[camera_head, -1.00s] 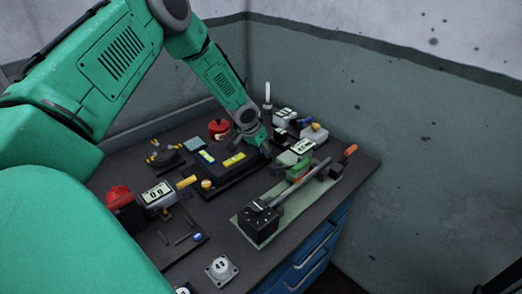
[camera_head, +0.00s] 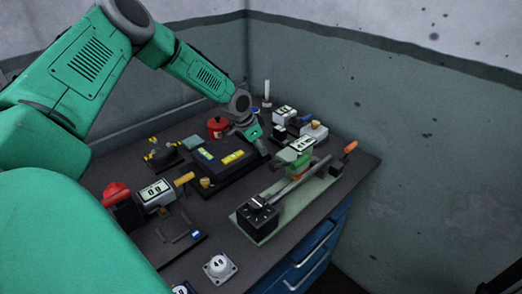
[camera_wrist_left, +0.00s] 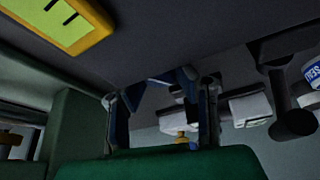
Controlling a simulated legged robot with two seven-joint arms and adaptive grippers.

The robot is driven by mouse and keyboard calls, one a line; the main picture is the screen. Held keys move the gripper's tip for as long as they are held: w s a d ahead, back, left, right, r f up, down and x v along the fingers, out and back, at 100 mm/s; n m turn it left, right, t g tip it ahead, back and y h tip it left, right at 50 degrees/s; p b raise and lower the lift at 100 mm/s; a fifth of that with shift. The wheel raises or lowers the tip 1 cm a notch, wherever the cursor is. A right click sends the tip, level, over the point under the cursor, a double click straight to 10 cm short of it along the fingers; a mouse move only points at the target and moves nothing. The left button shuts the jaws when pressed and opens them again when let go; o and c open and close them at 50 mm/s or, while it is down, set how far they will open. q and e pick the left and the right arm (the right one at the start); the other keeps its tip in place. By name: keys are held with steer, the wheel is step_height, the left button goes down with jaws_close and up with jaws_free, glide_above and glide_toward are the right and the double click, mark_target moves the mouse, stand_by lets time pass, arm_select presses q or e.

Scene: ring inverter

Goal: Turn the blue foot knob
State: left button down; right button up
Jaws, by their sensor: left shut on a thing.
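My left gripper (camera_head: 260,147) reaches down at the right end of a black block with a yellow label, left of a green device with a display (camera_head: 301,145). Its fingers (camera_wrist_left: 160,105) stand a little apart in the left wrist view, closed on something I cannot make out. A blue knob-like part (camera_head: 305,117) shows beside a white box at the back right, away from the gripper. Another small blue part (camera_head: 196,235) sits on a dark stand at the front left. I cannot tell which is the foot knob. My right gripper is out of view.
A long grey bar (camera_head: 298,181) runs from a black box (camera_head: 258,215) on a green plate. A wall stands behind.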

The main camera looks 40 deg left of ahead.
arm_select(q)
steer(key=shift+a, duration=0.1)
steer(key=c, duration=1.3)
jaws_free()
steer(key=shift+a, duration=0.1)
steer(key=shift+o, duration=0.2)
steer(key=v, duration=1.1)
steer(key=shift+s+a+r, duration=0.15)
steer(key=shift+r, duration=0.15)
